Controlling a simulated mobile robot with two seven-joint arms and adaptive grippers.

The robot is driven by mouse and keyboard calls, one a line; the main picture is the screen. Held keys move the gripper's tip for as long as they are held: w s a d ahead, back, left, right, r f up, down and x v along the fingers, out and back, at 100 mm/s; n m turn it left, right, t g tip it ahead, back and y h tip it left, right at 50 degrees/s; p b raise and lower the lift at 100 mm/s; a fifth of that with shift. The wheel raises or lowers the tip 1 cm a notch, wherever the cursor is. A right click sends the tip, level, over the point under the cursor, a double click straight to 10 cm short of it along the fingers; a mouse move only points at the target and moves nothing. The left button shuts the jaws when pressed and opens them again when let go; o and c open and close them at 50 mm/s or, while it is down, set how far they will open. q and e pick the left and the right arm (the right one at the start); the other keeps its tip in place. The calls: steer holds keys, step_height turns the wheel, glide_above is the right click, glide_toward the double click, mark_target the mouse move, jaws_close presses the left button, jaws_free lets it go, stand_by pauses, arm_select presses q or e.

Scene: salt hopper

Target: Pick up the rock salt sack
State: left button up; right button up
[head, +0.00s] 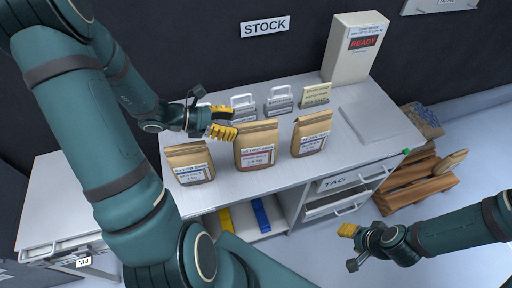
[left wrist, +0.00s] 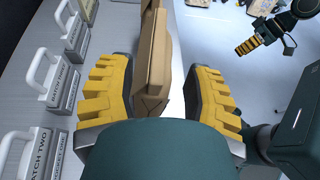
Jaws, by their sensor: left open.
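Three brown paper sacks stand upright on the white table in the head view. The middle one, with a red-banded label that seems to read rock salt, is the rock salt sack (head: 257,146). My left gripper (head: 231,121) is open at its upper left side, fingers pointing right. In the left wrist view a brown sack, apparently the same one, stands edge-on (left wrist: 153,55) between the spread yellow fingers of my left gripper (left wrist: 157,82), with gaps on both sides. My right gripper (head: 352,234) is low at the right, away from the sacks; its finger opening is unclear.
Another sack (head: 190,163) stands to the left and one (head: 311,134) to the right. Handled metal blocks (head: 279,101) and a small yellowish card (head: 315,95) are behind. Wooden pallets (head: 415,180) lie on the floor at right.

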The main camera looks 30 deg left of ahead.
mark_target(253, 124)
arm_select(q)
steer(key=shift+r+x, duration=0.15)
steer(key=shift+x, duration=1.4)
steer(key=shift+r+x, duration=0.15)
steer(key=shift+x, duration=1.35)
steer(key=shift+w, duration=0.15)
jaws_close()
steer(key=shift+r, duration=0.1)
